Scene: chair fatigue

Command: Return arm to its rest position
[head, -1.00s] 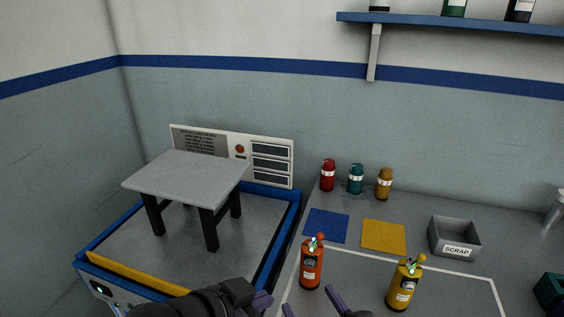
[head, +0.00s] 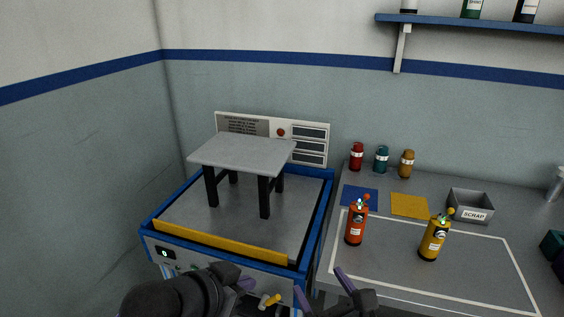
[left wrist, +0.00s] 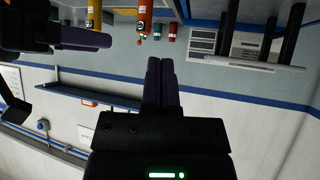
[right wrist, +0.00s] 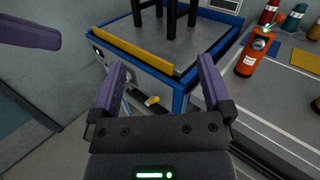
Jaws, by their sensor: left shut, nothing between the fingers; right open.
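My left gripper (head: 247,285) is low in the head view, in front of the blue-framed test machine (head: 240,259). Its purple fingers are shut together with nothing between them in the left wrist view (left wrist: 162,82). My right gripper (head: 322,288) is just to its right, near the machine's front right corner. It is open and empty in the right wrist view (right wrist: 162,80), its fingers framing the machine's front corner from a distance. A grey-topped stool with black legs (head: 242,153) stands upright on the machine's bed. Most of both arms is out of the head view.
Orange (head: 356,226) and yellow (head: 433,240) bottles stand on the bench right of the machine. Behind them are a blue mat (head: 360,197), a yellow mat (head: 409,205) and a scrap bin (head: 470,206). A yellow handle (right wrist: 152,101) sits low on the machine's front.

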